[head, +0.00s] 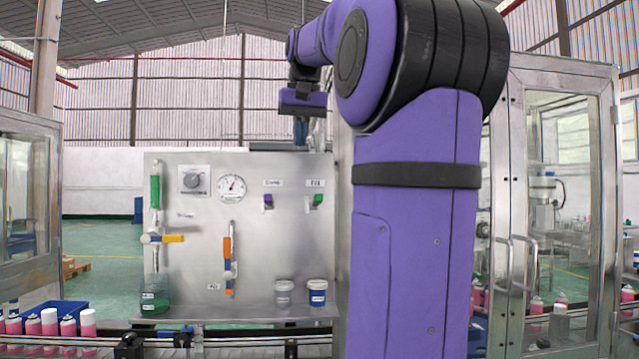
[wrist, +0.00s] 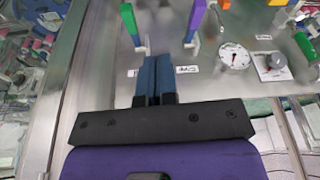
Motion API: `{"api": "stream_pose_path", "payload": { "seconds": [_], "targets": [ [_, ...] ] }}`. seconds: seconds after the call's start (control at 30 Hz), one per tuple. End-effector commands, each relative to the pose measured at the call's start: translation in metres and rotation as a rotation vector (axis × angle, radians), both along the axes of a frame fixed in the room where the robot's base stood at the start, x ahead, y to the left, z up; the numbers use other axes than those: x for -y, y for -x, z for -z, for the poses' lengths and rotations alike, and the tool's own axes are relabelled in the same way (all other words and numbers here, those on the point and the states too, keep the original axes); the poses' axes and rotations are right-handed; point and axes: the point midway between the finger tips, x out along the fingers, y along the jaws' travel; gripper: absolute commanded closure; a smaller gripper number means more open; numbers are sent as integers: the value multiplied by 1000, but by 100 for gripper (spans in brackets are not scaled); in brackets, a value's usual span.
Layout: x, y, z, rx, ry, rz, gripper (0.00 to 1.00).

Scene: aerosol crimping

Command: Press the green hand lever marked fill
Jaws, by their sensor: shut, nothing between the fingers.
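The green hand lever (head: 317,200) is on the upright metal panel, just below a label reading Fill (head: 314,183). In the wrist view the green lever (wrist: 129,20) shows upside down at the top, on a white mount, beyond the fingertips. My gripper (head: 300,142) is above the panel's top edge, higher than the lever and slightly left of it in the head view, fingers pointing down. In the wrist view my gripper (wrist: 153,60) has its blue fingers together and empty, apart from the lever. The fingers partly cover the Fill label there.
A purple lever (head: 268,201) is beside the green one, under its own label. A gauge (head: 231,188), a knob (head: 193,180) and valves with orange handles (head: 227,248) share the panel. Two jars (head: 317,291) stand on the ledge below.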

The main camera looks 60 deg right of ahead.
Motion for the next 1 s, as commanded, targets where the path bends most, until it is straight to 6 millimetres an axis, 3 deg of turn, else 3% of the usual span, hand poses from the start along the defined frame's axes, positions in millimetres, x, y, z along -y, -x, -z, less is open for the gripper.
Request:
{"api": "stream_pose_path", "payload": {
  "seconds": [0.1, 0.3, 0.77, 1.0],
  "targets": [
    [26, 7, -19, -19, -3, 72, 100],
    [46, 16, -36, -40, -11, 138, 100],
    [50, 19, -39, -45, -12, 151, 100],
    [52, 17, -21, -46, -14, 151, 100]
  ]
}}
